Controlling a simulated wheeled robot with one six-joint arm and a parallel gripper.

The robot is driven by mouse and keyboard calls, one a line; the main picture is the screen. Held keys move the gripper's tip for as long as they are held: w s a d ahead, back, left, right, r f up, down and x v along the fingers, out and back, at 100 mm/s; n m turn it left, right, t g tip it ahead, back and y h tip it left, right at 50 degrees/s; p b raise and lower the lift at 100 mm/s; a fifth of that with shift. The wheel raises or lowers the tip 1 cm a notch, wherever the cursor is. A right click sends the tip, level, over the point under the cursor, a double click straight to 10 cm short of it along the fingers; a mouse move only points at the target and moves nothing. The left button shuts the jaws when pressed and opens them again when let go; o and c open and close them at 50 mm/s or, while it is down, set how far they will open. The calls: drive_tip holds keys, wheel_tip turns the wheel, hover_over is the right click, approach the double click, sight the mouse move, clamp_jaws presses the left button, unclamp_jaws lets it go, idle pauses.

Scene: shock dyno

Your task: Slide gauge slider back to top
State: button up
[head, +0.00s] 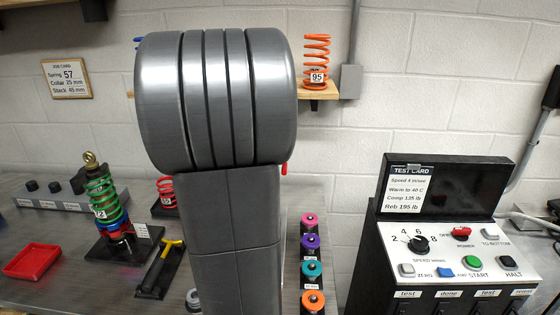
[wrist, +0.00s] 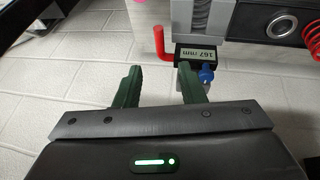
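The gauge slider (wrist: 196,56) shows in the wrist view at upper centre-right. It is a small black block with a display reading about 167 mm, with a blue knob (wrist: 207,74) below it. It sits at the lower end of a grey upright piece (wrist: 210,18). My gripper (wrist: 160,82) has two green fingers spread apart with nothing between them. The right fingertip appears just below and left of the slider; contact cannot be told. In the head view my own grey arm hides the gauge and my gripper.
A red bent rod (wrist: 161,44) stands just left of the slider. A red spring (wrist: 312,28) is at far right. In the head view, a control box (head: 460,245) stands right, colored capped pieces (head: 311,270) sit beside my arm, and a red tray (head: 32,258) lies left.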

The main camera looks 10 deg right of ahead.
drive_tip(key=x, duration=0.9)
drive_tip(key=shift+w+f+p, duration=0.1)
drive_tip(key=shift+f+p, duration=0.05)
drive_tip(key=shift+p, duration=0.15)
clamp_jaws()
